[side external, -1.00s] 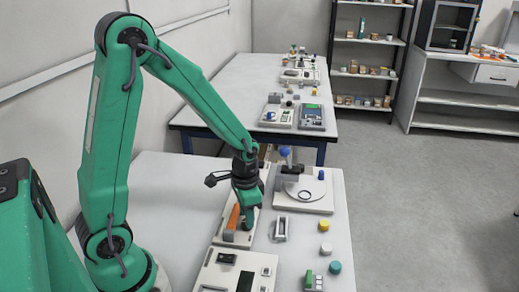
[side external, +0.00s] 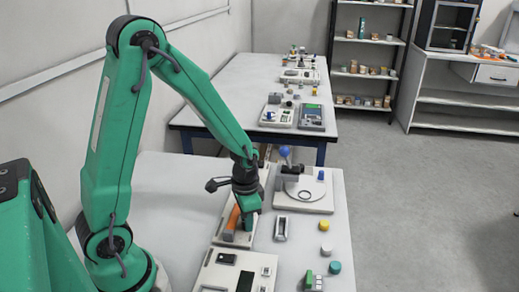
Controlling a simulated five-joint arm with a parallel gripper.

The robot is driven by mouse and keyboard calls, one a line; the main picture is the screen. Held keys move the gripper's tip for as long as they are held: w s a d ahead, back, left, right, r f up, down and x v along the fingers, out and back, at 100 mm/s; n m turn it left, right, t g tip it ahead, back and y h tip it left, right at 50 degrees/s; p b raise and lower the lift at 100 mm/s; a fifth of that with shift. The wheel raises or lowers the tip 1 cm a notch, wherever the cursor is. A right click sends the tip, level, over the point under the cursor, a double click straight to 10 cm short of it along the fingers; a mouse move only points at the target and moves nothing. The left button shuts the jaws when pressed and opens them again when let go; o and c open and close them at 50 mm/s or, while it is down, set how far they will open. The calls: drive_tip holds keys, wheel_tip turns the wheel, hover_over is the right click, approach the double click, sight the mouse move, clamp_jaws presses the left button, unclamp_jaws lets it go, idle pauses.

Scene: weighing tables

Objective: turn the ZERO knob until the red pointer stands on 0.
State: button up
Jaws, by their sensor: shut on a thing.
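My gripper (side external: 250,222) points down at a light instrument plate (side external: 221,236) in the lower middle of the side external view. It is shut, low over the plate, just right of an upright orange block (side external: 233,221). The fingers hide what they hold; by its place it is the ZERO knob, though no part of it shows clearly. I cannot make out the red pointer or the 0 mark at this size and angle.
A round-dish device (side external: 317,205) with a blue ball (side external: 285,151) stands right of my gripper. A small grey frame (side external: 281,228) and yellow (side external: 326,250) and teal (side external: 334,267) pieces lie nearby. A panel (side external: 260,262) stands in front. The table's left part is clear.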

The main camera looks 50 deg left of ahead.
drive_tip(key=shift+m, duration=1)
drive_tip(key=o, duration=0.7)
drive_tip(key=shift+r, duration=0.15)
drive_tip(key=shift+r, duration=3.75)
drive_tip(key=shift+r, duration=0.1)
